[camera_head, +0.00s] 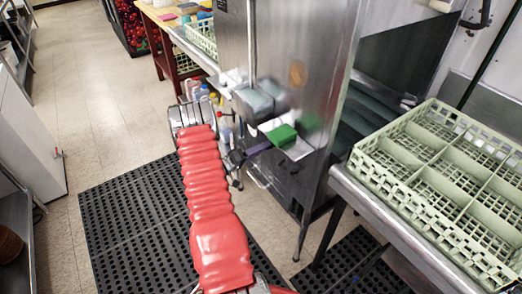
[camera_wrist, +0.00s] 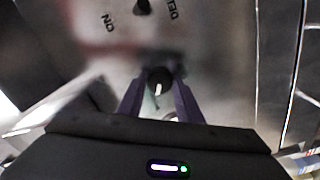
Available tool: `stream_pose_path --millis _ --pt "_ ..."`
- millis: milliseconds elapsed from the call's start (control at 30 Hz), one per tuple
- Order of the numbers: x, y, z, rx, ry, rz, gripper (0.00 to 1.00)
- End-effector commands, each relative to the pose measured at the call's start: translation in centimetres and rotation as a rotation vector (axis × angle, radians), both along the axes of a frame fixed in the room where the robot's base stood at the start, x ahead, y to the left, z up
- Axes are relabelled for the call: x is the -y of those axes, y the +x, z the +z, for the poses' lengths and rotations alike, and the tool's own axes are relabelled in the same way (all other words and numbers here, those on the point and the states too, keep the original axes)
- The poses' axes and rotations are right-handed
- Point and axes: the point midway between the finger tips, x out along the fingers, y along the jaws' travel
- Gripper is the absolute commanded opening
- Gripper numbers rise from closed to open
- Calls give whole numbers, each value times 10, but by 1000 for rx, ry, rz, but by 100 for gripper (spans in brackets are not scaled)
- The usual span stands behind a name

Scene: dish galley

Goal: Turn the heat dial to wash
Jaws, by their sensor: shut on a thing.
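The heat dial (camera_wrist: 159,77) is a round dark knob with a white pointer mark, on a steel panel in the wrist view. My gripper (camera_wrist: 158,92) has its two purple fingers on either side of the dial, shut on it. The pointer mark runs toward the bottom of the picture. In the head view my gripper (camera_head: 259,148) reaches the front of the steel dish machine (camera_head: 323,50), below a green block. The dial is hidden there. No wash label can be read.
Another dark knob (camera_wrist: 142,6) has dark lettering beside it. In the head view a green block (camera_head: 282,135) and blurred grey boxes (camera_head: 262,95) stick out from the machine. A pale green dish rack (camera_head: 372,170) stands on the right counter. Black mats (camera_head: 130,215) cover the floor.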

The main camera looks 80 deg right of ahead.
Motion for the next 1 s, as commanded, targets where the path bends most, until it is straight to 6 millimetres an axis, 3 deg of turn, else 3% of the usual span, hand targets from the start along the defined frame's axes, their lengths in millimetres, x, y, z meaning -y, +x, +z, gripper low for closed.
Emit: stream_pose_path --millis 567,600,833,1000 --pt "-1 -4 -5 42 -25 -5 10" --pt "-1 -4 -5 42 -25 -5 33" --pt "-1 -2 -3 41 -27 -2 49" --pt "-1 -1 -2 40 -30 -1 50"
